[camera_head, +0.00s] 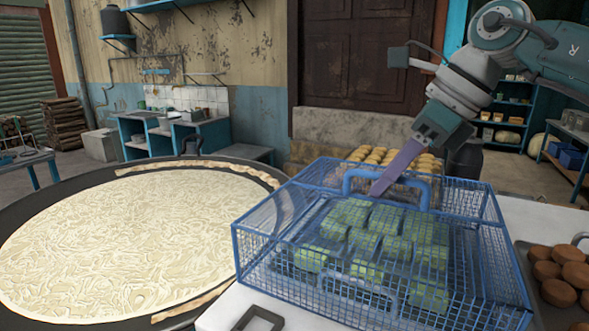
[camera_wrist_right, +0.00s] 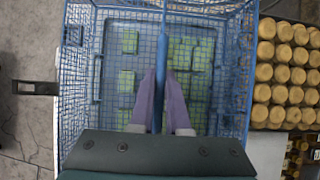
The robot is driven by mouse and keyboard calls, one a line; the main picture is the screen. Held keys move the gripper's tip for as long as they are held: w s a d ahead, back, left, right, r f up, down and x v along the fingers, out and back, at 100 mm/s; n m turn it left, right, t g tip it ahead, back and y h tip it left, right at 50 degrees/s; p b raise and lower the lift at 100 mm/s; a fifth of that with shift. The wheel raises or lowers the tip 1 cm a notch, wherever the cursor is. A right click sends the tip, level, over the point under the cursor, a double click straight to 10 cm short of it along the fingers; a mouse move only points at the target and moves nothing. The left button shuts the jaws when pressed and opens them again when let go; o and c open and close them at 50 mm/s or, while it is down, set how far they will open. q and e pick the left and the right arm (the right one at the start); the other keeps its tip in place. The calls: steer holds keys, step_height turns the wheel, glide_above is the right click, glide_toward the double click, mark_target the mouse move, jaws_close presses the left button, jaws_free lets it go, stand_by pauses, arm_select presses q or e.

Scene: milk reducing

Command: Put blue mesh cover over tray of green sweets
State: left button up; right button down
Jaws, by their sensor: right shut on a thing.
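The blue mesh cover (camera_head: 268,238) stands around and over the green sweets (camera_head: 395,247) on the white table, seen in the head view. The sweets show through its mesh in several rows. The tray under them is mostly hidden by the mesh. My right gripper (camera_head: 378,192) is at the cover's blue top handle (camera_head: 352,173). In the right wrist view, its purple fingers (camera_wrist_right: 160,105) are shut on the blue handle bar (camera_wrist_right: 162,60), with green sweets (camera_wrist_right: 181,52) below. I cannot tell whether the cover's lower edge touches the table. My left gripper is out of view.
A wide pan of creamy milk (camera_head: 130,245) is close on the left. Round yellowish sweets (camera_head: 385,157) stand behind the cover, and a tray of brown sweets (camera_head: 560,272) is at the right. A dark square bracket (camera_head: 258,318) sits at the front edge.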

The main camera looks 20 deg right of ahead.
steer(key=shift+f, duration=0.35)
stand_by(0.4)
steer(key=c, duration=0.8)
jaws_free()
